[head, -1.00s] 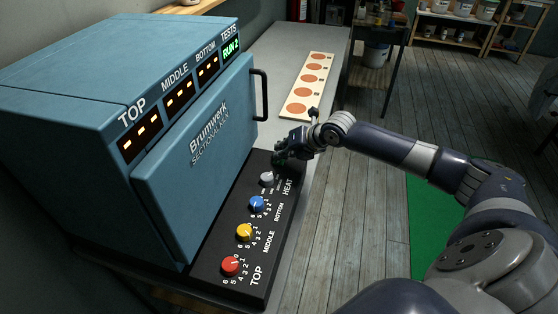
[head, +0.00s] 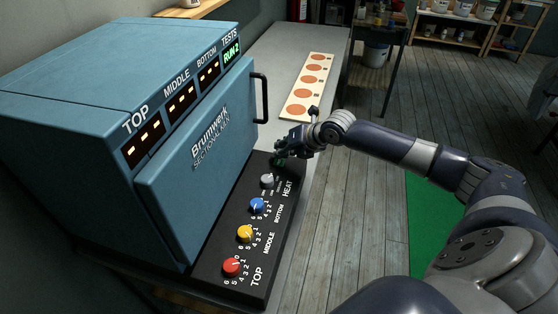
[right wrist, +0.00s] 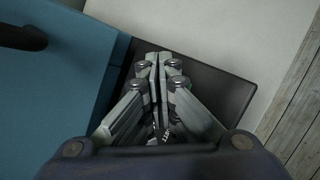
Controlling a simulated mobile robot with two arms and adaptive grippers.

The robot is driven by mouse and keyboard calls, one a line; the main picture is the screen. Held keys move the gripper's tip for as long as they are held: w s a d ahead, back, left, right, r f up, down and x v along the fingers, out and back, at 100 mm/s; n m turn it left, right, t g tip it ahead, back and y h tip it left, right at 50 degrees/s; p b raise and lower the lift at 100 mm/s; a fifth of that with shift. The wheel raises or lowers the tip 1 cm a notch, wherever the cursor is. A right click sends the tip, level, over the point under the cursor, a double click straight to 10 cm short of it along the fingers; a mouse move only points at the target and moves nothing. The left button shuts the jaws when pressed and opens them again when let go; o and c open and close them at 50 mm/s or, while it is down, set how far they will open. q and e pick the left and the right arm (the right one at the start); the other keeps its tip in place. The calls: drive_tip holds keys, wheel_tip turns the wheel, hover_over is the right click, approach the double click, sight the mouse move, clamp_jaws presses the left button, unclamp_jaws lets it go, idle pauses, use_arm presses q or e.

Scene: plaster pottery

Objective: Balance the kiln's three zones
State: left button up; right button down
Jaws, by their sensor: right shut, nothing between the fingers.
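The blue kiln (head: 100,95) stands on the bench at left with its door (head: 200,165) closed. Its displays show dashes under TOP (head: 146,143), MIDDLE (head: 182,101) and BOTTOM (head: 209,72), and the TESTS display (head: 232,53) reads RUN 2. The black panel carries a red TOP knob (head: 232,266), a yellow MIDDLE knob (head: 245,233), a blue BOTTOM knob (head: 257,205) and a grey knob (head: 267,181). My right gripper (head: 280,156) is shut and empty at the panel's far end, by a green button it partly hides. In the right wrist view, its closed fingers (right wrist: 158,75) hide what lies below. My left gripper is not in view.
A pale board with orange discs (head: 307,86) lies on the grey bench (head: 285,48) beyond the panel. The kiln's black door handle (head: 262,97) sticks out close to my right gripper. Shelves with pots (head: 463,20) stand far back.

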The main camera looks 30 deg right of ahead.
sight(282, 161)
wheel_tip(282, 161, up, 5)
drive_tip(key=p, duration=0.4)
idle(0.5)
drive_tip(key=shift+f, duration=0.1)
idle(0.3)
